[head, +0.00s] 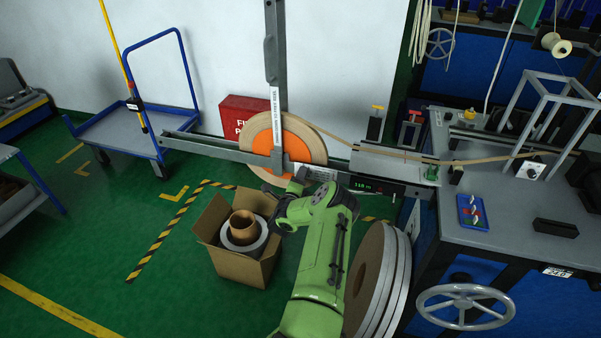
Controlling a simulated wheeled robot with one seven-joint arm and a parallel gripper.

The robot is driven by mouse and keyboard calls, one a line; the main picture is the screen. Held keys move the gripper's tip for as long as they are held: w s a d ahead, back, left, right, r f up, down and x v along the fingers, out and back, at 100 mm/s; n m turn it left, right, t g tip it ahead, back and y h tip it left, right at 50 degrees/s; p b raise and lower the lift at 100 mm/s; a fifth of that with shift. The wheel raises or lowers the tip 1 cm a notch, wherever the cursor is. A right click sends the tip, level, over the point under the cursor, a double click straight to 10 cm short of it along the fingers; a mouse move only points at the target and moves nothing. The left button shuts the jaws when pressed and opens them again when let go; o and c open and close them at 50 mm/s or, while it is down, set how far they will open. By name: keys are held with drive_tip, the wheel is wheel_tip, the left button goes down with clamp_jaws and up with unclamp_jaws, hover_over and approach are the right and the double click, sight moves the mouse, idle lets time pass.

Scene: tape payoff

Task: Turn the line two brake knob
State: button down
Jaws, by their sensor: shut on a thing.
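The tape reel (262,140), with an orange centre disc, stands behind the grey payoff frame (222,147). My gripper (297,180), dark and small in the head view, is at the reel's hub side, at the end of my green arm. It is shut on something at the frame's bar. The thing in its jaws is hidden by the gripper and wrist; it fits a brake knob, but I cannot see its shape or a line number. Tape (385,150) runs from the reel to the right, over the bench.
An open cardboard box (238,262) and leaning reels (378,285) flank my arm. A workbench (505,240) with a grey handwheel (465,307) stands at right. A blue cart (130,125) is at left. Green floor is clear at lower left.

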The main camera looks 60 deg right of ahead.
drive_tip(key=n+p, duration=0.4)
drive_tip(key=n, duration=0.6)
drive_tip(key=n+p, duration=0.5)
drive_tip(key=n, duration=0.6)
drive_tip(key=shift+f+n+g, duration=0.2)
drive_tip(key=shift+n+g, duration=0.1)
idle(0.4)
drive_tip(key=c, duration=0.8)
unclamp_jaws()
drive_tip(key=shift+c, duration=0.2)
drive_tip(key=s+a+p, duration=0.2)
drive_tip(key=a+p, duration=0.5)
drive_tip(key=a, duration=0.8)
drive_tip(key=shift+a+r+p, duration=0.2)
drive_tip(key=shift+a+p, duration=0.15)
drive_tip(key=shift+p, duration=0.05)
drive_tip(key=shift+s, duration=0.1)
